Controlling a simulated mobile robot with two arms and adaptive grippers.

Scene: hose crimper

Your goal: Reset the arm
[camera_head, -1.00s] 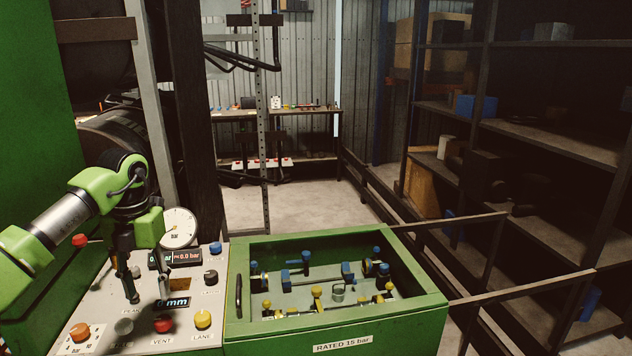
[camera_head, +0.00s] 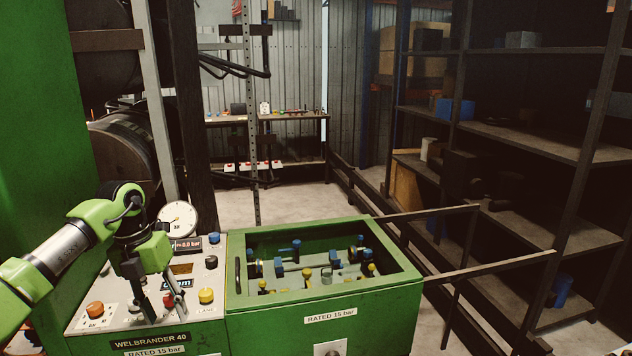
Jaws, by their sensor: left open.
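My left arm comes in from the left, green with a dark wrist. My left gripper (camera_head: 158,312) is open and empty, its fingers pointing down over the control panel (camera_head: 125,312) and covering part of its labels and buttons. I cannot tell whether the fingertips touch the panel. An orange knob (camera_head: 95,309), a red button (camera_head: 168,299), a yellow button (camera_head: 206,295), a black knob (camera_head: 211,262) and a blue button (camera_head: 214,238) show on the panel. A round gauge (camera_head: 178,219) stands behind it. My right gripper is not in view.
Right of the panel is a green box (camera_head: 340,328) marked "RATED 15 bar", open on top, with blue and yellow fittings inside. Dark rails (camera_head: 490,268) stick out to its right, before tall shelves (camera_head: 545,148). A workbench (camera_head: 290,117) stands at the back. The floor between is clear.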

